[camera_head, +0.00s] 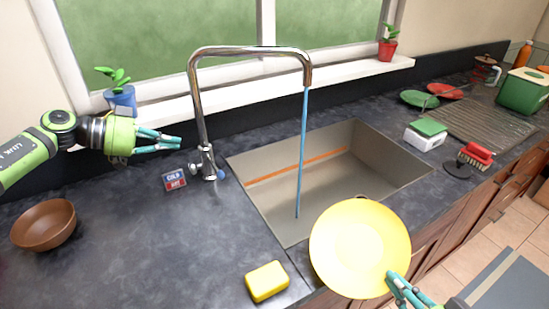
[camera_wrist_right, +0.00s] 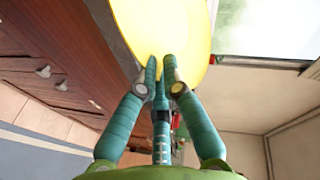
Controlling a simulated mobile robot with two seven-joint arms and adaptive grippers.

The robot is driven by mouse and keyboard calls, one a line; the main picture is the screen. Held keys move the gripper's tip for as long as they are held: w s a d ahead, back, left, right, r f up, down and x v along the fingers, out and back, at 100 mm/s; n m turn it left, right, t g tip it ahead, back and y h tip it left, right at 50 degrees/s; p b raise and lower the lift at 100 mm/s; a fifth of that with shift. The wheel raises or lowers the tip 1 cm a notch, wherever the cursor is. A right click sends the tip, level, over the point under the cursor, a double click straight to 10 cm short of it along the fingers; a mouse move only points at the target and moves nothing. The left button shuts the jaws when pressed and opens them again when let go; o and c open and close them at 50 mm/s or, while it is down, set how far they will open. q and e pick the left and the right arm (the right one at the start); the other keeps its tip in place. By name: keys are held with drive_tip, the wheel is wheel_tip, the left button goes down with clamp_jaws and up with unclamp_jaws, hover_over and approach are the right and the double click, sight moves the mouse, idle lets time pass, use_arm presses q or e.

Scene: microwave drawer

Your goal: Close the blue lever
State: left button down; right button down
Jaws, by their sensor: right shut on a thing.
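The blue lever (camera_head: 221,174) is a small blue-tipped handle at the base of the chrome faucet (camera_head: 203,120). A blue water stream (camera_head: 303,140) falls from the spout into the sink (camera_head: 390,190). My left gripper (camera_head: 180,142) is above the counter, left of the faucet, up and left of the lever and apart from it. Its fingers point right and hold nothing visible; their opening is unclear. My right gripper (camera_head: 392,279) is shut on the edge of a yellow plate (camera_head: 358,245) at the sink's front. The right wrist view shows its fingertips (camera_wrist_right: 162,72) meeting the plate (camera_wrist_right: 165,25).
A "COLD/HOT" sign (camera_head: 174,180) stands left of the faucet base. A brown bowl (camera_head: 44,226) sits at the far left, and a yellow sponge (camera_head: 267,281) at the front. A potted plant (camera_head: 121,98) is behind my left gripper. The counter between bowl and sink is mostly clear.

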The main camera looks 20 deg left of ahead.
use_arm(q)
drive_tip(key=p, duration=0.5)
hover_over(215, 166)
wheel_tip(215, 166, down, 3)
drive_tip(key=f, duration=0.3)
drive_tip(key=s+f, duration=0.1)
drive_tip(key=shift+s+a+f, duration=0.1)
drive_tip(key=shift+a+f, duration=0.1)
drive_tip(key=shift+a, duration=0.15)
drive_tip(key=shift+p, duration=0.3)
